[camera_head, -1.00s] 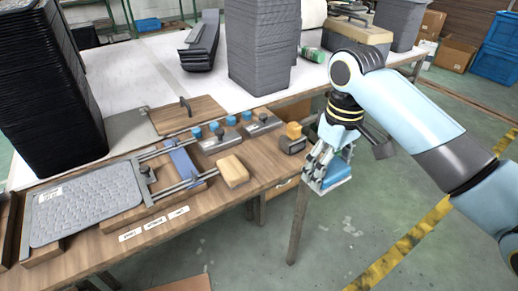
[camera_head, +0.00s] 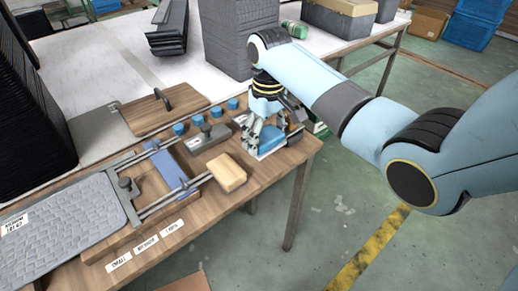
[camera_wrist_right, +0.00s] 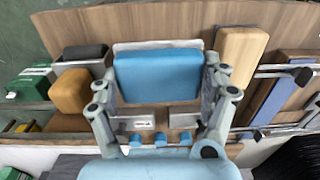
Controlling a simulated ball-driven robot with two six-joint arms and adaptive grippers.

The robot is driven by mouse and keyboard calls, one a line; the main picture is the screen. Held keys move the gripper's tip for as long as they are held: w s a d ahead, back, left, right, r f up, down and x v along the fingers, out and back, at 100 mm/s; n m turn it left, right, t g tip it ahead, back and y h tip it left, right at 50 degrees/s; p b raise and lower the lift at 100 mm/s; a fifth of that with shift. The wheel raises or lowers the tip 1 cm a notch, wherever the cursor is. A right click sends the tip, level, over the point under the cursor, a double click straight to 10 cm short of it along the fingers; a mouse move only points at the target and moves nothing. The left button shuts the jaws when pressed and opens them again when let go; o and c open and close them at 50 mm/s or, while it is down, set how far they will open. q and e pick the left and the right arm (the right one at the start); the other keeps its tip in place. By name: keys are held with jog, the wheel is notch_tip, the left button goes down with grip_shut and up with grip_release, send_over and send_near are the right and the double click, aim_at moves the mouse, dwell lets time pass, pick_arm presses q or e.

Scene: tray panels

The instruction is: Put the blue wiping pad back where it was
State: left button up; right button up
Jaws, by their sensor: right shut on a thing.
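The blue wiping pad (camera_head: 271,139) has a blue top on a pale backing. My right gripper (camera_head: 262,132) is shut on it near the right end of the wooden bench. In the right wrist view the pad (camera_wrist_right: 155,74) sits between the two fingers (camera_wrist_right: 160,85), its blue face towards the camera. I cannot tell whether its underside touches the bench. Metal plates with blue knobs (camera_head: 180,128) stand left of the gripper, partly hidden by it. My left gripper is not in view.
A pale wooden block (camera_head: 228,173) lies left of the pad. An orange block (camera_wrist_right: 72,90) stands on the pad's other side. A grey textured panel (camera_head: 60,215) and a rail frame with a blue bar (camera_head: 166,172) fill the bench's left. Dark stacks (camera_head: 240,35) stand behind.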

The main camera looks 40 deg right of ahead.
jog(key=shift+w+a+f, duration=0.2)
jog(key=shift+w+f, duration=0.25)
jog(key=shift+w, duration=0.2)
jog(key=shift+w+f, duration=0.1)
jog(key=shift+w, duration=0.1)
jog(key=shift+a+f, duration=0.1)
jog(key=shift+f, duration=0.2)
notch_tip(320, 180, down, 4)
jog(key=shift+r+b, duration=0.25)
jog(key=shift+b, duration=0.1)
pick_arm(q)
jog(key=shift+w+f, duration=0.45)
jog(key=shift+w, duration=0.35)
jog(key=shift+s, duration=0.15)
pick_arm(e)
jog(key=o, duration=1)
jog(key=shift+c, duration=0.2)
